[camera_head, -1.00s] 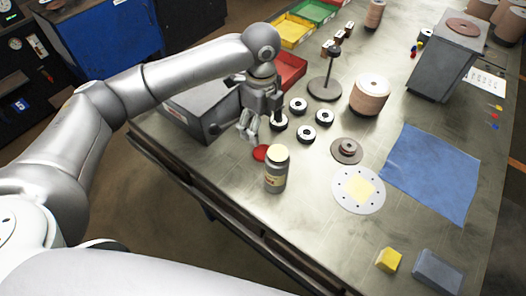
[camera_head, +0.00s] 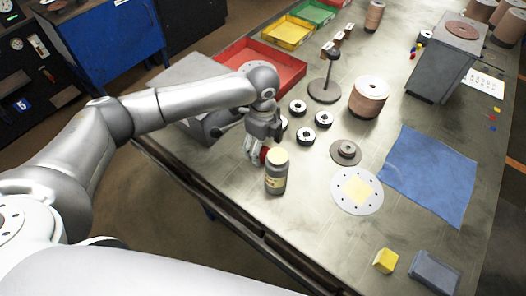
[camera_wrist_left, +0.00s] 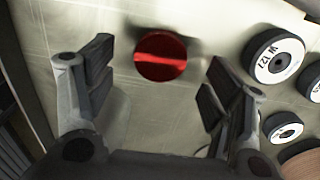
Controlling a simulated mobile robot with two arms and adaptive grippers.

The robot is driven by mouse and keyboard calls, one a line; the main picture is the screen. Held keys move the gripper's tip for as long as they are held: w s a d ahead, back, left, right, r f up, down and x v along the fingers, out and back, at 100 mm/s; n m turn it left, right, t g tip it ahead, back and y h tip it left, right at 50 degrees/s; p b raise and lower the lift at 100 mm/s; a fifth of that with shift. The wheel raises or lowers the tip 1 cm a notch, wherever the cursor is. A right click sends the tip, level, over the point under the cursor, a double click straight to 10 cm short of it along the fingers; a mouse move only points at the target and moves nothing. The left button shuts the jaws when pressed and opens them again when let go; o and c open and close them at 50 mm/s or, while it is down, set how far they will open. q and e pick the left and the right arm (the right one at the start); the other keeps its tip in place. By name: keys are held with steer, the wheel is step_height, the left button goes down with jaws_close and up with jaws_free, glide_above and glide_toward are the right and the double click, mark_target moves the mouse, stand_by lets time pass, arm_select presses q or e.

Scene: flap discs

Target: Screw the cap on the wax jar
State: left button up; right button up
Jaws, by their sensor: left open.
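The wax jar (camera_head: 276,176) stands upright on the table near its front edge. It has a dark body, a label and a pale yellow top with no cap on it. The red cap (camera_wrist_left: 161,54) lies on the table, between and a little beyond my left gripper's fingers in the left wrist view. My left gripper (camera_head: 256,152) is open and points down over the cap, just left of the jar. My right gripper is not in view.
Several black-and-white discs (camera_head: 306,136) lie close behind the gripper. A grey box (camera_head: 200,75) stands at the left, with a red tray (camera_head: 285,65) behind. A round perforated plate (camera_head: 370,205) and a blue cloth (camera_head: 430,175) lie to the right.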

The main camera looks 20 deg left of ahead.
mark_target(263, 155)
arm_select(q)
steer(key=shift+f, duration=1.3)
steer(key=c, duration=0.8)
